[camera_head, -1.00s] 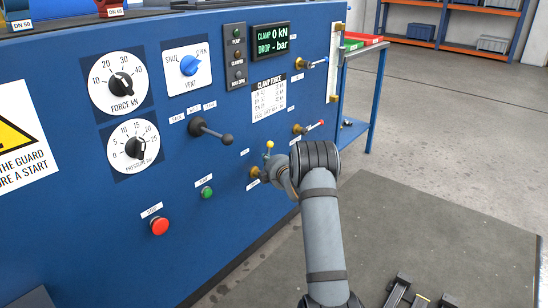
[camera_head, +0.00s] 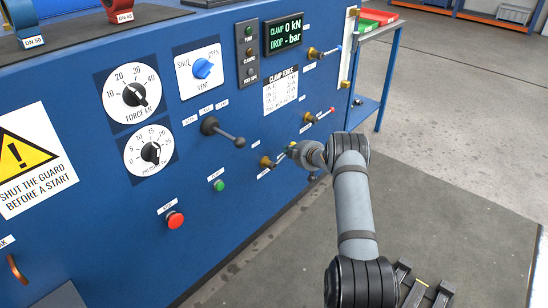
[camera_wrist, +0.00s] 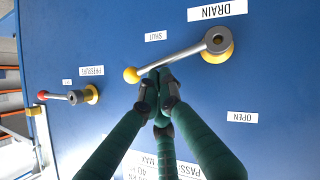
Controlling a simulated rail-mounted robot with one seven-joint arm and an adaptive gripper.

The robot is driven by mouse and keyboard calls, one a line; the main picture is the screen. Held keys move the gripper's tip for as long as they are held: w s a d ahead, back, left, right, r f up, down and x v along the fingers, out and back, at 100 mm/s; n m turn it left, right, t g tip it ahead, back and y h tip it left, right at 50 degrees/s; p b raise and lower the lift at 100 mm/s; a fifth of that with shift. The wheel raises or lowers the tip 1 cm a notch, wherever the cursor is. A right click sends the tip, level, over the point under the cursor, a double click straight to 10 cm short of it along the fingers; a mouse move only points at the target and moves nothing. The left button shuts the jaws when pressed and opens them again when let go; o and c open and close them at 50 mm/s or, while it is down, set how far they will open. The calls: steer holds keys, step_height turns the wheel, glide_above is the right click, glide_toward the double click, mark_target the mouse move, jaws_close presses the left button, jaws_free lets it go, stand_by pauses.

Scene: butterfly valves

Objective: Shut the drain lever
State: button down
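The drain lever (camera_wrist: 175,60) is a grey metal rod with a yellow ball knob and a yellow hub. In the upside-down wrist view it points left and slightly down from its hub, below the SHUT label (camera_wrist: 155,36) and away from the OPEN label (camera_wrist: 242,117). My gripper (camera_wrist: 159,78) has green fingers with dark tips drawn together. The tips are at the lever's lower side near the knob; whether they touch it is unclear. In the head view my gripper (camera_head: 296,152) is beside the yellow drain hub (camera_head: 265,162) and partly hides the lever.
A red-tipped lever (camera_head: 320,116) is close above and right of my gripper, and a blue-tipped lever (camera_head: 325,51) is higher up. A black-knobbed handle (camera_head: 225,132) sticks out to the left. Green (camera_head: 218,185) and red (camera_head: 175,219) buttons are lower left.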

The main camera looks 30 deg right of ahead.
steer(key=shift+w+d+f+b, duration=0.2)
steer(key=shift+d+f+b, duration=0.25)
steer(key=shift+f, duration=0.4)
steer(key=s+d+r+p, duration=0.3)
steer(key=s+r+p, duration=0.2)
steer(key=s+r, duration=0.3)
steer(key=shift+s+d+r, duration=0.2)
steer(key=shift+d+r, duration=0.15)
steer(key=shift+r, duration=0.4)
